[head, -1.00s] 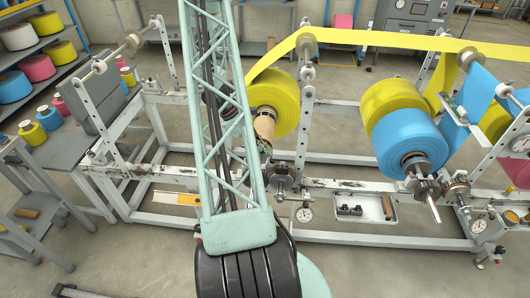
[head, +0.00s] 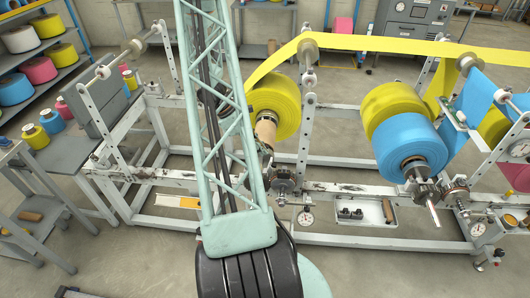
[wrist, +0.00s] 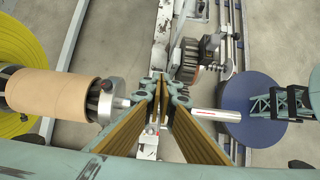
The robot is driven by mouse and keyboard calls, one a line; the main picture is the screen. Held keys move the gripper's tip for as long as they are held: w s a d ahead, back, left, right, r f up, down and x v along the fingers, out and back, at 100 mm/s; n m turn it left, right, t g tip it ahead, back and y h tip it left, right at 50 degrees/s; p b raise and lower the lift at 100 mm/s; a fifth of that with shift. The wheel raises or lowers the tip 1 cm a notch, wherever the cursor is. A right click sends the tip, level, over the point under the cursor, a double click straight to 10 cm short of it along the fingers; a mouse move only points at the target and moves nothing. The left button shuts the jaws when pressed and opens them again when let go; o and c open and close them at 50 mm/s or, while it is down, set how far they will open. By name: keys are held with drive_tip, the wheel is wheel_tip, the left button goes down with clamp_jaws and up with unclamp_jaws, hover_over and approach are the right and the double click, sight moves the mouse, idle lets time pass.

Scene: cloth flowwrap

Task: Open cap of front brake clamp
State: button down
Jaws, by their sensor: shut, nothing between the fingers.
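My gripper (wrist: 158,84) is shut and empty in the wrist view, its long fingers together over the bare shaft (wrist: 206,121). The shaft shows to the right of the fingers, and a metal collar (wrist: 112,100) shows to their left. The fingers hide the stretch of shaft between, so I cannot make out the clamp cap or tell whether I touch it. In the head view, brake parts (head: 282,184) on the front rail show just right of my lattice arm, which hides my gripper.
A cardboard core (wrist: 60,96) and yellow roll (wrist: 20,55) are left of my fingers. In the head view, yellow film (head: 400,43) runs overhead. A yellow-and-blue roll pair (head: 410,145) and a white tray (head: 362,211) stand to the right.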

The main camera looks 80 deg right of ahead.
drive_tip(key=p+v, duration=0.2)
drive_tip(key=v, duration=0.4)
drive_tip(key=shift+p, duration=0.35)
idle(0.7)
